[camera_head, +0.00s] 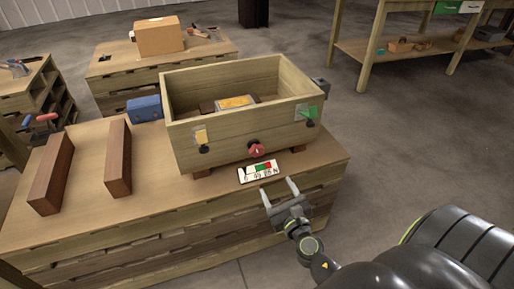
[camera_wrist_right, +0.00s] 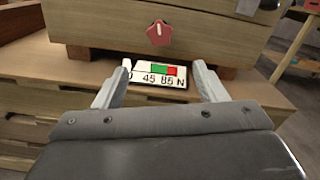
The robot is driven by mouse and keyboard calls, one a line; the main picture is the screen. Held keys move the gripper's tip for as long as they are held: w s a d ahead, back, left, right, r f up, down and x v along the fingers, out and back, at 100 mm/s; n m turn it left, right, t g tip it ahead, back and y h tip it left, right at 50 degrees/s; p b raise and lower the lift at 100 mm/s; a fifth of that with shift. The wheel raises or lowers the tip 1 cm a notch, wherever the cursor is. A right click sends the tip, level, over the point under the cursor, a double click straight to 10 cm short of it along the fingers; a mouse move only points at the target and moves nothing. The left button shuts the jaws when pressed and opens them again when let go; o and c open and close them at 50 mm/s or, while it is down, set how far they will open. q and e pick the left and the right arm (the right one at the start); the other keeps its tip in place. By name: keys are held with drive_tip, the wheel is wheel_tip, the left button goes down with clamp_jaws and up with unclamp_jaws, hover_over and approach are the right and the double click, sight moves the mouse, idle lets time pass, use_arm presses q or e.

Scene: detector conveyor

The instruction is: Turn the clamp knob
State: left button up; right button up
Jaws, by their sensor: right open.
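The clamp knob is a red knob (camera_head: 256,149) on the front face of a wooden box (camera_head: 222,148). In the right wrist view the red knob (camera_wrist_right: 159,33) shows at the top centre with a white mark on it. My right gripper (camera_head: 278,191) is open and empty, in front of the box and lower than the knob, apart from it. In the right wrist view its two fingers (camera_wrist_right: 160,75) stand either side of a label plate (camera_wrist_right: 158,73) with red and green bands. My left gripper is not in view.
The box sits on a pallet-like wooden bench (camera_head: 75,222). Two brown wooden bars (camera_head: 118,158) lie to its left, with a blue box (camera_head: 144,108) behind. Open floor (camera_head: 420,130) lies right.

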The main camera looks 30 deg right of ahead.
drive_tip(key=w, duration=0.1)
approach(258, 153)
drive_tip(key=w, duration=0.2)
drive_tip(key=x, duration=0.7)
drive_tip(key=shift+w+d, duration=0.2)
drive_tip(key=shift+d, duration=0.05)
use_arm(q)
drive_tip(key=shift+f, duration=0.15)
use_arm(e)
drive_tip(key=shift+w+d, duration=0.2)
drive_tip(key=shift+w, duration=0.5)
drive_tip(key=shift+c, duration=0.2)
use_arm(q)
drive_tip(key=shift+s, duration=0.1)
use_arm(e)
drive_tip(key=c, duration=1)
